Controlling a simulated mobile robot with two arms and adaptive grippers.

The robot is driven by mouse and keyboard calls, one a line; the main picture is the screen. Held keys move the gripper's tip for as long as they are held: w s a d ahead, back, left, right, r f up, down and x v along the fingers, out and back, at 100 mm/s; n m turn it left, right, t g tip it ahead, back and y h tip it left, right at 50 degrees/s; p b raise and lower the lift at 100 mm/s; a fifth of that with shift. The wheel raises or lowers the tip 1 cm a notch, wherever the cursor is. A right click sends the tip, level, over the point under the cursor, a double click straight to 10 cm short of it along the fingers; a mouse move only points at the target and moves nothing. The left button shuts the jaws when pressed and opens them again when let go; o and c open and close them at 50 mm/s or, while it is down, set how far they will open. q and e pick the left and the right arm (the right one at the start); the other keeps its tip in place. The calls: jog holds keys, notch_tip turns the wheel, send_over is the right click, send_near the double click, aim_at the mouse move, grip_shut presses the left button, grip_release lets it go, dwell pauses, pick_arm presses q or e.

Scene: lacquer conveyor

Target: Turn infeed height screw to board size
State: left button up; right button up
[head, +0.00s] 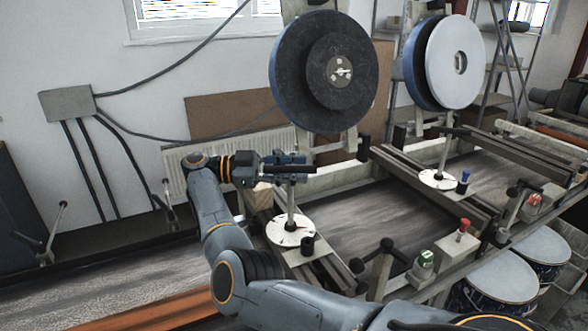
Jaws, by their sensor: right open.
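A height screw (291,205) stands upright on a round white dial (290,232) on the left part of the machine. A second, similar screw with a white dial (438,180) stands farther right; no readable label tells which one is the infeed screw. My right gripper (300,167) is open at the top of the left screw, with its fingers pointing right. The fingers overlap the screw's top in the picture, and I cannot tell whether they touch it. The screw's head is partly hidden by the gripper. My left gripper is not in view.
A large dark disc (325,72) and a white-faced disc (455,62) stand above the machine. A black knob (307,244) rises beside the left dial. Red (463,230) and green (424,264) knobs sit at the front. Drums (505,277) stand below right.

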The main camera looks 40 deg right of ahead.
notch_tip(320, 180, up, 10)
dwell(0.5)
jog(key=shift+f, duration=0.15)
